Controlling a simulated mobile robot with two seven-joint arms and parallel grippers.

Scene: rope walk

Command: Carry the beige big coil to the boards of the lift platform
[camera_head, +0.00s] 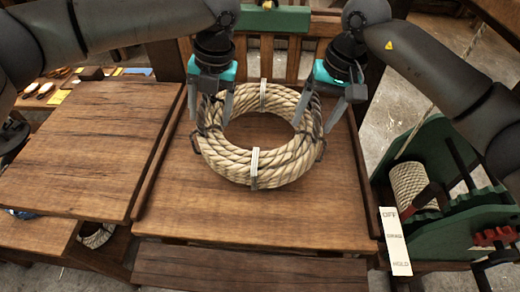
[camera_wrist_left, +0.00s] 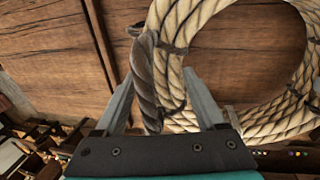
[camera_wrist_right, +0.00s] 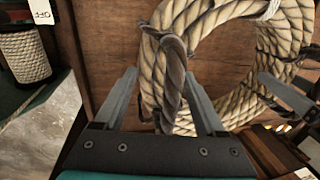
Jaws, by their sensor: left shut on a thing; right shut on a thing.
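The beige big coil (camera_head: 230,165) is a thick ring of rope with white bindings and a dark rope handle on each side. It lies flat over the wooden boards (camera_head: 255,222) in the middle of the head view; I cannot tell whether it touches them. My left gripper (camera_head: 210,115) is shut on the coil's left dark handle (camera_wrist_left: 145,80), seen between its fingers in the left wrist view. My right gripper (camera_head: 319,118) is shut on the right dark handle (camera_wrist_right: 172,75). Parts of both handles are hidden by the fingers in the head view.
A wooden top (camera_head: 80,150) stands close on the left, with a raised edge beside the boards. A slatted wooden back (camera_head: 290,60) rises behind the coil.

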